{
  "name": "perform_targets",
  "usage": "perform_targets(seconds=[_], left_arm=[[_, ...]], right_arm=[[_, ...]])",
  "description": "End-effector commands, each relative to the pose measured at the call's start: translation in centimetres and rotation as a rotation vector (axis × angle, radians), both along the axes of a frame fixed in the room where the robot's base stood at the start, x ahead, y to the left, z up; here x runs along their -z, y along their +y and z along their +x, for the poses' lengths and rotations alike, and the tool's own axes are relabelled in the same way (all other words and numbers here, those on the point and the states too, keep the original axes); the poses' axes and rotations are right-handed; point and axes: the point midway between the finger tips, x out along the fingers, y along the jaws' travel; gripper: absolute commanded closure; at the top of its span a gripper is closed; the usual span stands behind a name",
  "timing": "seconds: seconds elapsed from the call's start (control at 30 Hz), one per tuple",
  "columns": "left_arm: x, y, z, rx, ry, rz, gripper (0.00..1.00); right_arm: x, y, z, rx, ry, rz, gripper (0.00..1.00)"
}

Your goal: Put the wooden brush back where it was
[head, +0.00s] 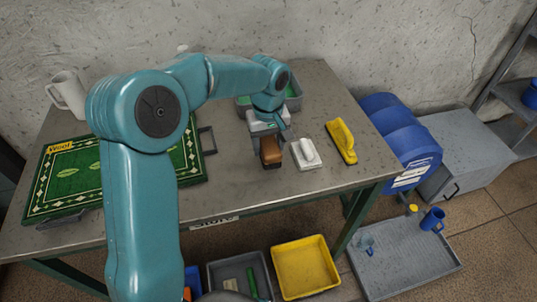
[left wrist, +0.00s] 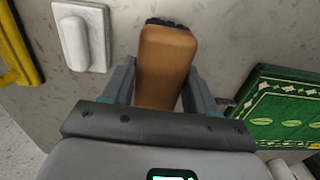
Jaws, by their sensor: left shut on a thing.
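The wooden brush (head: 271,152) has a brown block and dark bristles. My right gripper is not in view.
A green rug (head: 80,180) labelled "Wool" lies on the left of the table (head: 235,190). A white mug (head: 68,93) stands behind it. Yellow (head: 305,265) and grey bins are below.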

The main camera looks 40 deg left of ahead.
Motion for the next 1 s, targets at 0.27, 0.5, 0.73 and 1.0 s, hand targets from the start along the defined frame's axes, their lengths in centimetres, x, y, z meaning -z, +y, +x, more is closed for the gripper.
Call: perform_targets(seconds=[0.27,0.5,0.73,1.0], left_arm=[[3.8,0.1,0.2,0.001,0.002,0.001,0.82],[4.7,0.1,0.3,0.000,-0.001,0.000,0.82],[5.1,0.1,0.3,0.000,-0.001,0.000,0.82],[5.0,0.1,0.2,0.001,0.000,0.000,0.17]], right_arm=[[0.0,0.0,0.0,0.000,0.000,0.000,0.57],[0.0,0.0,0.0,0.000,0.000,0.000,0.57],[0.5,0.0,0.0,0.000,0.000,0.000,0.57],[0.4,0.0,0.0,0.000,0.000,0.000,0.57]])
